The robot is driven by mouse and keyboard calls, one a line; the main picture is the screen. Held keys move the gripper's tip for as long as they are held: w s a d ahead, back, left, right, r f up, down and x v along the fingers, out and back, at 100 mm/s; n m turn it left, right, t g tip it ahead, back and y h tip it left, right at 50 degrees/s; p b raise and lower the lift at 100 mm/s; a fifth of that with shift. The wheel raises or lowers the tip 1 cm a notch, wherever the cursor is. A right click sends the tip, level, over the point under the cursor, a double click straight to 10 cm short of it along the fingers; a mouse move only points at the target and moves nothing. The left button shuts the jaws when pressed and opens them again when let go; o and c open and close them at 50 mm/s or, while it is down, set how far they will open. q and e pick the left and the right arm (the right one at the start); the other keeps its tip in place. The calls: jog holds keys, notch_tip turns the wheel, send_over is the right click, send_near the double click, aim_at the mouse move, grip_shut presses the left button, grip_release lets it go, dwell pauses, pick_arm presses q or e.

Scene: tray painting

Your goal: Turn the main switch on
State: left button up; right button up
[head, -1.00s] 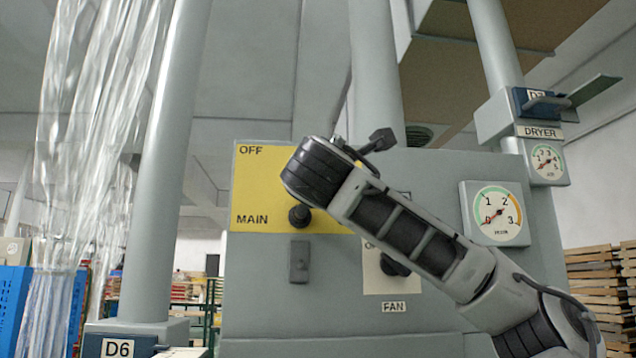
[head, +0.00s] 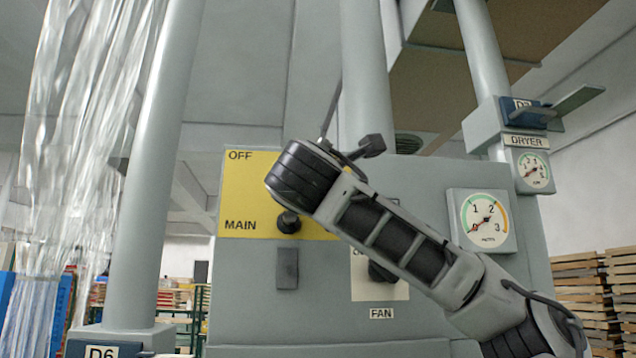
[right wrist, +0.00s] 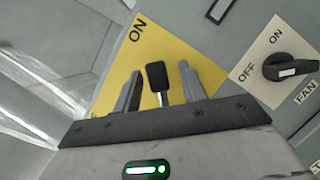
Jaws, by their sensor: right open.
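The yellow MAIN switch plate (head: 238,190) is on the grey cabinet, with OFF at its top left; my right arm covers its right part. The switch's black round hub (head: 289,222) shows below my wrist. A black handle end (head: 372,147) sticks out above my arm at the upper right. In the right wrist view, the black handle (right wrist: 156,76) stands between the two fingers of my right gripper (right wrist: 160,68), with gaps on both sides. The fingers are open. ON is readable on the yellow plate (right wrist: 181,48) there. My left gripper is in no view.
The FAN switch plate (head: 362,285) is to the right below, partly behind my arm; its black knob (right wrist: 291,69) shows in the right wrist view. A gauge (head: 481,221) is farther right. A grey post (head: 160,180) and clear plastic strips (head: 80,150) are on the left.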

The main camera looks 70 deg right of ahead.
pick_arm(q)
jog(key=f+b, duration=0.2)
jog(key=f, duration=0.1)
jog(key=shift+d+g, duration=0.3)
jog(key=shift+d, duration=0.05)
pick_arm(e)
jog(key=v, duration=1.4)
jog(key=shift+a+f, duration=0.2)
jog(key=shift+a, duration=0.1)
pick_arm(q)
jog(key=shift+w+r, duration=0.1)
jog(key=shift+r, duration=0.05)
